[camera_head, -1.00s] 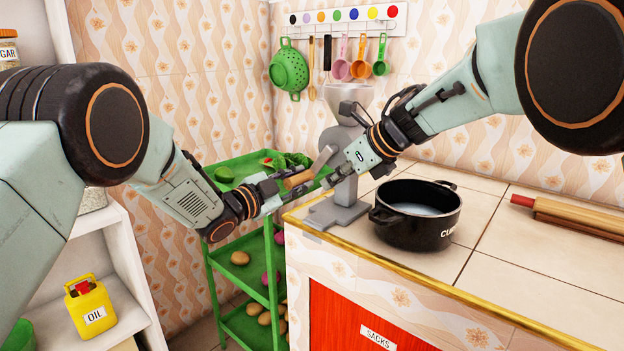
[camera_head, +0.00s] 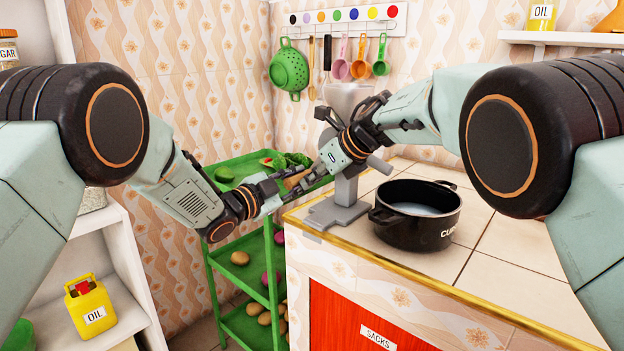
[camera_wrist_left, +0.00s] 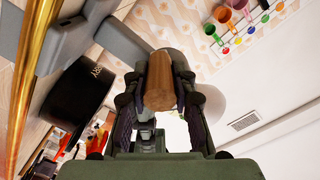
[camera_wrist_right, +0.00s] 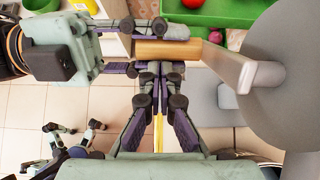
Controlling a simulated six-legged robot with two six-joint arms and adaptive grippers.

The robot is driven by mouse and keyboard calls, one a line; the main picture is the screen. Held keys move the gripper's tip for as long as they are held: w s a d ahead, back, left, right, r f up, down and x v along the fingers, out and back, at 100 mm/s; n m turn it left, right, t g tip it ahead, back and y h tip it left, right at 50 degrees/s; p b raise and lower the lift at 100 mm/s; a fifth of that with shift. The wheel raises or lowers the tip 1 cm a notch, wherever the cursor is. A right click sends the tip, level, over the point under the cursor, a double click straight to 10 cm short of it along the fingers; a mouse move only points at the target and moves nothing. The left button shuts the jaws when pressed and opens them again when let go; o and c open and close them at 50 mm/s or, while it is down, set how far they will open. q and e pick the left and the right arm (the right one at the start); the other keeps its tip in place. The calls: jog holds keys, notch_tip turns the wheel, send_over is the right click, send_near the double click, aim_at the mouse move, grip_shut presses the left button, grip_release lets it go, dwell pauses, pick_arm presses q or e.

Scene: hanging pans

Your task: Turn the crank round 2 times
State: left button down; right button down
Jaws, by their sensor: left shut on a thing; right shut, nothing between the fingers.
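The grey grinder (camera_head: 346,196) stands clamped at the left end of the counter. Its crank has a grey arm (camera_wrist_right: 232,66) and a wooden handle (camera_wrist_right: 168,50), which also shows in the left wrist view (camera_wrist_left: 160,82). My left gripper (camera_head: 284,186) is shut on the wooden handle, with a finger on each side of it. My right gripper (camera_head: 314,178) is shut and empty, its tips close beside the handle and my left fingers; I cannot tell whether they touch. My right wrist hides part of the grinder's body and crank in the head view.
A black pot (camera_head: 418,216) stands on the counter right of the grinder. A green shelf rack (camera_head: 240,242) with vegetables is behind and below my left gripper. A rail of utensils (camera_head: 342,20) hangs on the wall. The counter right of the pot has free room.

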pick_arm(q)
jog(key=shift+d, duration=0.25)
pick_arm(e)
jog(key=shift+w+a, duration=0.3)
jog(key=shift+a, duration=0.1)
pick_arm(q)
jog(key=shift+s, duration=0.1)
jog(key=c, duration=1.1)
grip_release()
jog(key=shift+d, duration=0.1)
pick_arm(e)
jog(key=shift+a+f, duration=0.1)
pick_arm(q)
jog(key=shift+r, duration=0.1)
